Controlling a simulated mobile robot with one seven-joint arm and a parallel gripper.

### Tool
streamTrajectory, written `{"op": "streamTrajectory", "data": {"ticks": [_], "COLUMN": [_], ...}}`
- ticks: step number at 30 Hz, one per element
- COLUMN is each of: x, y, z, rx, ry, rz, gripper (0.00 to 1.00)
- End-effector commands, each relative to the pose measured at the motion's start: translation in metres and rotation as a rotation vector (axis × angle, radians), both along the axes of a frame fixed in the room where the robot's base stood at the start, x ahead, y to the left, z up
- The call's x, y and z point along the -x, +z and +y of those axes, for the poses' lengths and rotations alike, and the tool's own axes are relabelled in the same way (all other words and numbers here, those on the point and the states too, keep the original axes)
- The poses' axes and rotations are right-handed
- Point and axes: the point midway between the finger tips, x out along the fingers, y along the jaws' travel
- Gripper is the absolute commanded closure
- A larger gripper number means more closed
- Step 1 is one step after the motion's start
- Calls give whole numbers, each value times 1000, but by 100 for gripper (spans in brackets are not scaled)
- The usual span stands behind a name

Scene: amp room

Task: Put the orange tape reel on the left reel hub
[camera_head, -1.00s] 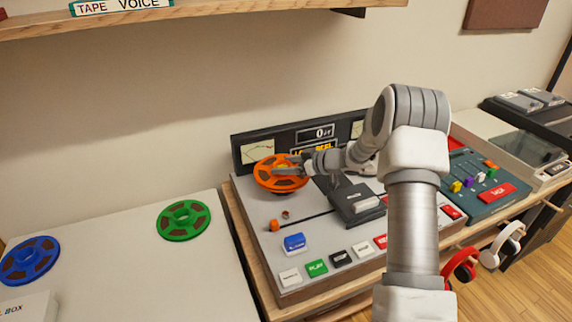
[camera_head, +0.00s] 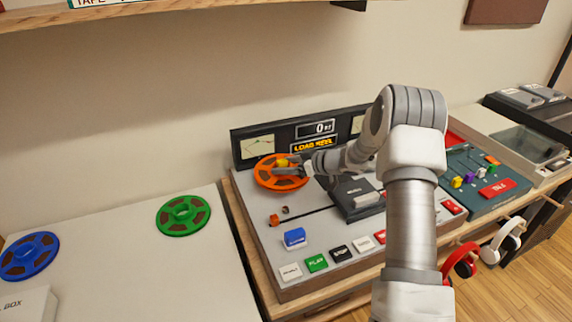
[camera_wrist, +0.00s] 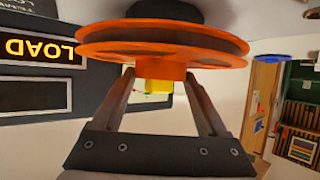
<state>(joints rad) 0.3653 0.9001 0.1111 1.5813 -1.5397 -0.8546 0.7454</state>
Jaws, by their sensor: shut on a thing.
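The orange tape reel (camera_head: 281,181) is over the back left of the tape machine's grey top, level or nearly so, in the head view. My gripper (camera_head: 294,168) is shut on it from the right side. In the wrist view the orange reel (camera_wrist: 163,43) fills the upper middle, and my gripper's two fingers (camera_wrist: 160,82) close on its orange middle part, with a yellow piece below it. The left reel hub is hidden under the reel, and I cannot tell whether the reel touches it. The display on the machine reads LOAD REEL (camera_head: 313,146).
A green reel (camera_head: 183,216) and a blue reel (camera_head: 29,257) lie on the white table (camera_head: 140,275) at left. The machine's front carries several buttons, with a blue one (camera_head: 294,238) behind them. A mixer (camera_head: 482,190) stands right. Red headphones (camera_head: 460,262) hang at the front edge.

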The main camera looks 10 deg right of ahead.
Motion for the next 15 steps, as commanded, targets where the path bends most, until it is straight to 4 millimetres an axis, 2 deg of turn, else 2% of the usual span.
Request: {"op": "streamTrajectory", "data": {"ticks": [15], "x": [-1], "y": [-10], "z": [0], "rx": [-1], "ry": [0], "rz": [-1], "gripper": [100]}}
